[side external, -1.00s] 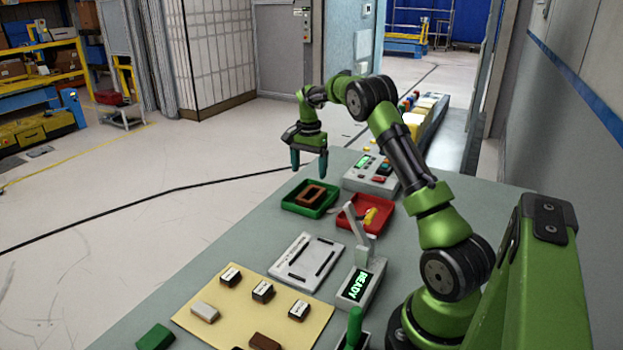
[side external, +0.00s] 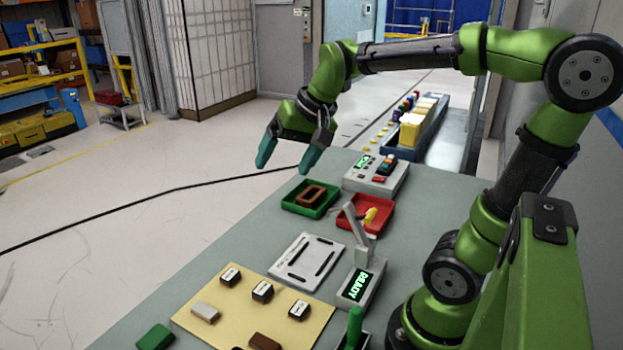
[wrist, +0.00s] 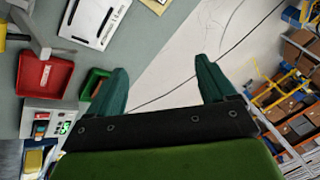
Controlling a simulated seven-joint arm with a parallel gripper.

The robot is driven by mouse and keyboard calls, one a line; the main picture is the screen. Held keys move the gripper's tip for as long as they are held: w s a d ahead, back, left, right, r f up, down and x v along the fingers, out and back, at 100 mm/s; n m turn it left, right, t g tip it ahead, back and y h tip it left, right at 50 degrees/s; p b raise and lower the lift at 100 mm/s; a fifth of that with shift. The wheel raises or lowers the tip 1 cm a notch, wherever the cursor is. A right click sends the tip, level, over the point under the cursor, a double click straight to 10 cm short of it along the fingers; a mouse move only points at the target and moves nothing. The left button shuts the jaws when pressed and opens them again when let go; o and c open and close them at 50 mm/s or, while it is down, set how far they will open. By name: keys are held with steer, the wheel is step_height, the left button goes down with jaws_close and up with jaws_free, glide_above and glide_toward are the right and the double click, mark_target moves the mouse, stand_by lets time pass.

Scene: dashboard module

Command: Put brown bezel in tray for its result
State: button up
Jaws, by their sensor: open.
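The brown bezel (side external: 311,195) lies inside the green tray (side external: 292,208), a rectangular frame with a dark opening. The red tray (side external: 345,222) stands to the right of the green tray and holds a yellow part (side external: 370,215). My gripper (side external: 288,163) is open and empty, in the air above and to the left of the green tray in the side view. In the wrist view its teal fingers (wrist: 164,90) are spread wide with nothing between them. The red tray (wrist: 45,75) also shows there.
A tester with a green display (side external: 375,175) stands behind the trays. A white slotted fixture (side external: 307,260) and a lever device reading READY (side external: 361,287) are in front. Several small blocks lie on a yellow mat (side external: 245,310). A blue bin (side external: 425,130) stands at the back.

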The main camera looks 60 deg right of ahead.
steer(key=s+a+f+n+t+y, duration=0.1)
steer(key=s+a+f+n, duration=0.2)
steer(key=s+a, duration=0.3)
steer(key=s+n, duration=0.1)
steer(key=s, duration=0.2)
steer(key=shift+a+f+t, duration=0.15)
steer(key=shift+a+t, duration=0.2)
steer(key=shift+t, duration=0.05)
steer(key=shift+w, duration=0.1)
stand_by(0.4)
